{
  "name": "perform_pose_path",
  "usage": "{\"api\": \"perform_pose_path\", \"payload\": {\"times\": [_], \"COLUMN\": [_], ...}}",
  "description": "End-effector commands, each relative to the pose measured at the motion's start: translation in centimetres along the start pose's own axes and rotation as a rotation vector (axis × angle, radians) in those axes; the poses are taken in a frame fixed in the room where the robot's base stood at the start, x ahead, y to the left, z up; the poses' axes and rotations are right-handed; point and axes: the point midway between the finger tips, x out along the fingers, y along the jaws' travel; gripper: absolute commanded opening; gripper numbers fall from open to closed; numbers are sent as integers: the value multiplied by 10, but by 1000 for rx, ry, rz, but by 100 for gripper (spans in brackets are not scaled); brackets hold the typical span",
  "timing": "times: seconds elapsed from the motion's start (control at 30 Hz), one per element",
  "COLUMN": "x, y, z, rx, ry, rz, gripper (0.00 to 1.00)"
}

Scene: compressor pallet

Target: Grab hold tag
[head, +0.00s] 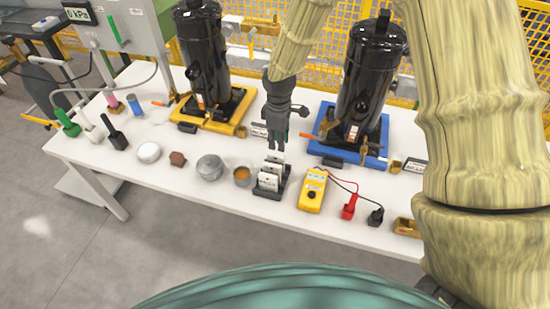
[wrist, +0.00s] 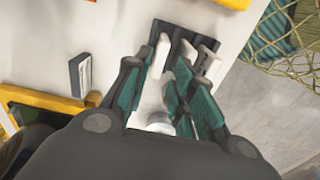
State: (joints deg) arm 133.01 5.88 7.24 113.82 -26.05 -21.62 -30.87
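A black holder (head: 264,193) stands near the front of the white table, with several white tags (head: 268,181) upright in its slots. My gripper (head: 277,145) points down just above and behind the holder. In the wrist view, the teal fingers of my gripper (wrist: 157,80) are apart, with a white tag (wrist: 154,88) in the gap between them. Another white piece shows beside the right finger. The black holder (wrist: 188,37) is beyond the fingertips. I cannot tell whether the fingers touch the tag.
A yellow meter (head: 312,190) with red and black leads lies right of the holder. A copper-coloured cup (head: 242,177) and a grey round pot (head: 210,167) stand left of it. Black compressors on a yellow base (head: 213,125) and a blue base (head: 374,160) stand behind.

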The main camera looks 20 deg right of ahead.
Motion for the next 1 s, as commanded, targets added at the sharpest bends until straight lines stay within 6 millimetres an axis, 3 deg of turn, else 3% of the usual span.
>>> {"api": "perform_pose_path", "payload": {"times": [0.3, 0.67, 1.0], "x": [36, 51, 83], "y": [-2, -1, -1], "z": [-2, -2, -4], "rx": [-4, -1, 0], "ry": [-2, -1, -1], "rz": [-1, -1, -2], "gripper": [25, 25, 25]}}
